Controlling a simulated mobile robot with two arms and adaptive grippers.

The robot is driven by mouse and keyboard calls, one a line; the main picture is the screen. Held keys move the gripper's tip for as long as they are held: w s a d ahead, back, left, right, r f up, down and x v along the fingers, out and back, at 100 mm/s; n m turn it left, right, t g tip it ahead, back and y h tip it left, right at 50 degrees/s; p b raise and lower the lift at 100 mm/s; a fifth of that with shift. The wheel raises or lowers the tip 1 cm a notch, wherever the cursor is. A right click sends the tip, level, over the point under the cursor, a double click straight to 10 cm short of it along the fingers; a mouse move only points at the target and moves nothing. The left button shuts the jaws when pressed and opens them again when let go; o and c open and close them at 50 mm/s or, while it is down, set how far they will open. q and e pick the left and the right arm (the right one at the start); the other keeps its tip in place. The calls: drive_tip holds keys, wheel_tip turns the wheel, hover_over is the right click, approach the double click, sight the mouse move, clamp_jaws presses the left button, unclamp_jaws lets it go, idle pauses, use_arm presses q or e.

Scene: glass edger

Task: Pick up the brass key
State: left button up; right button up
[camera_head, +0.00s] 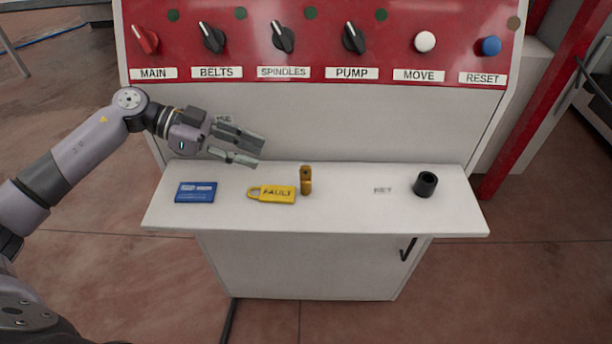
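The brass key (306,181) stands upright on the white shelf (350,215) of the machine, just right of the yellow FAULT tag. My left gripper (254,152) is above the shelf, to the left of the key and farther back, its fingers pointing right. The fingers are apart with nothing between them, and they do not touch the key. My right gripper is not in the view.
A yellow padlock-shaped FAULT tag (276,194) lies close left of the key. A blue card (196,192) lies farther left. The red control panel (310,40) with knobs rises behind.

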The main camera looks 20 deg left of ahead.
sight(306, 167)
use_arm(q)
drive_tip(key=p+x, duration=0.1)
drive_tip(key=x, duration=0.6)
drive_tip(key=shift+w+p, duration=0.1)
drive_tip(key=shift+p, duration=0.3)
drive_tip(key=shift+w+d+p, duration=0.15)
drive_tip(key=shift+d+p, duration=0.25)
drive_tip(key=shift+d, duration=0.1)
drive_tip(key=p+x, duration=0.1)
drive_tip(key=x, duration=0.2)
drive_tip(key=shift+w+d+f, duration=0.2)
drive_tip(key=shift+f, duration=0.05)
drive_tip(key=shift+w+d+f, duration=0.1)
drive_tip(key=shift+d+f, duration=0.15)
drive_tip(key=shift+d, duration=0.1)
drive_tip(key=shift+a, duration=0.1)
clamp_jaws()
